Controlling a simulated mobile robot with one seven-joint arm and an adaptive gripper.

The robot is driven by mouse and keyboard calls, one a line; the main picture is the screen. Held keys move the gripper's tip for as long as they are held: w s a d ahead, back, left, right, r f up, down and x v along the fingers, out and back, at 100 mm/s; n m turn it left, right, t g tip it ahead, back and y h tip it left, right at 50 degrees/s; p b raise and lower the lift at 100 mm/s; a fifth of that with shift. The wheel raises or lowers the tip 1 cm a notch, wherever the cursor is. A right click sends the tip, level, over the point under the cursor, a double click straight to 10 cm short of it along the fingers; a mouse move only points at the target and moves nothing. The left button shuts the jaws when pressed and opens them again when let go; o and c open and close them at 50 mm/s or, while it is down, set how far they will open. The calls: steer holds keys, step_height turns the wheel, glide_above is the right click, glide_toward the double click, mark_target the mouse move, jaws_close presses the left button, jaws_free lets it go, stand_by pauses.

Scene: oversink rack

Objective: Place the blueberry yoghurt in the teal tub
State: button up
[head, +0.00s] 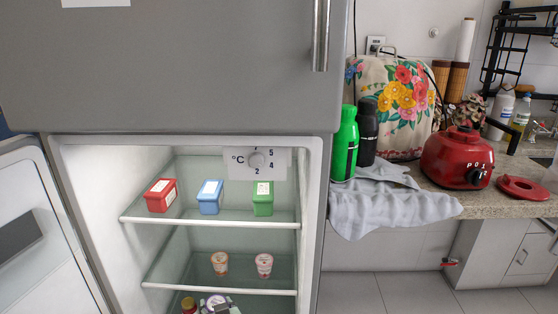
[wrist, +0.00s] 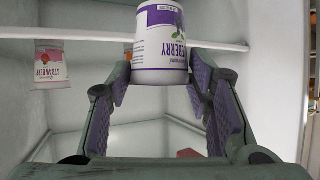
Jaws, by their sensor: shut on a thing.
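The blueberry yoghurt (wrist: 161,45) is a white cup with a purple band and label, upright between the fingers in the wrist view. In the head view the cup's purple-and-white top (head: 211,300) shows at the bottom edge, below the middle fridge shelf; the gripper is mostly cut off there. No clearly teal tub shows. The nearest in colour is a green box (head: 263,205) with a white label, at the right of the upper shelf.
A red box (head: 161,197) and a blue box (head: 209,197) share the upper shelf (head: 215,221). Two small cups, one orange-toned (head: 219,264) and one pink (head: 264,265), stand on the middle shelf. A strawberry cup (wrist: 50,65) shows left in the wrist view. The fridge door stands open left.

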steer(key=w+d+f+m+t+h+b, duration=0.1)
steer(key=d+f+m+h, duration=0.3)
steer(key=d+f, duration=1.2)
step_height(320, 180, down, 4)
steer(key=shift+d+h+b, duration=0.35)
steer(key=shift+h+b, duration=0.25)
steer(key=shift+b, duration=0.15)
